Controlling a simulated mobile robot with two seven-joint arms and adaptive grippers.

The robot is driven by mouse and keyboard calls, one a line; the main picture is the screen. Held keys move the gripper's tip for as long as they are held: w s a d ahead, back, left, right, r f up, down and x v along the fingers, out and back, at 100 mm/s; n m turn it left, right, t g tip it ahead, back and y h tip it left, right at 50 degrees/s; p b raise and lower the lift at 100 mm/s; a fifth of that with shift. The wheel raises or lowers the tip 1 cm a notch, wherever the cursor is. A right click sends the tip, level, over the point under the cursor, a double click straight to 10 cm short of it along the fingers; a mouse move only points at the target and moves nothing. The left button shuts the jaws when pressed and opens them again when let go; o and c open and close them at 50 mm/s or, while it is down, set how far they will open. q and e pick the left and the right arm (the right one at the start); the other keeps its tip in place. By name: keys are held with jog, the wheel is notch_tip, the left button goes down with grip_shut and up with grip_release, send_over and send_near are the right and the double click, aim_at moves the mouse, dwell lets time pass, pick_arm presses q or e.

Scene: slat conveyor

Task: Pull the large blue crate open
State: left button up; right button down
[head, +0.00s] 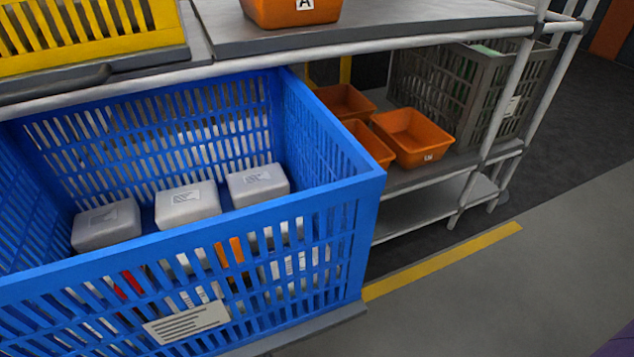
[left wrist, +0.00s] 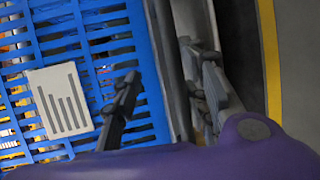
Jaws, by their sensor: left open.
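The large blue crate (head: 375,185) fills the left of the head view, its slatted front wall facing me and a pale label (head: 187,323) low on it. Three grey boxes (head: 188,205) lie in a row inside. In the left wrist view, the crate's front wall (left wrist: 92,45) and label (left wrist: 62,100) appear close up. My left gripper (left wrist: 158,62) is open there, one finger in front of the blue slats and the other over the grey strip beside them. I cannot tell whether it touches anything. My right gripper is not in view.
A grey shelf (head: 370,32) runs above the crate, with a yellow crate (head: 85,30) and an orange bin (head: 290,12) on it. Orange bins (head: 411,135) and a dark grey crate (head: 435,85) stand to the right. Floor beyond the yellow line (head: 445,260) is clear.

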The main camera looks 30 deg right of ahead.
pick_arm(q)
jog(key=o, duration=1)
jog(key=r, duration=0.5)
jog(key=w+r, duration=0.1)
jog(key=r, duration=0.2)
jog(key=shift+o, duration=0.5)
jog(key=shift+d+r, duration=0.1)
jog(key=shift+r, duration=0.35)
jog(key=shift+g, duration=0.3)
jog(key=f, duration=0.2)
jog(key=s+f, duration=0.1)
jog(key=f, duration=0.1)
jog(key=shift+f, duration=0.15)
jog(key=shift+s+a, duration=0.6)
jog(key=shift+s, duration=0.3)
jog(key=c, duration=0.4)
jog(key=shift+v, duration=1.05)
jog(key=c, duration=0.7)
jog(key=v, duration=0.1)
jog(key=b+v, duration=0.1)
jog(key=v, duration=0.1)
jog(key=b+v, duration=0.1)
jog(key=v, duration=0.1)
jog(key=shift+s+f, duration=0.35)
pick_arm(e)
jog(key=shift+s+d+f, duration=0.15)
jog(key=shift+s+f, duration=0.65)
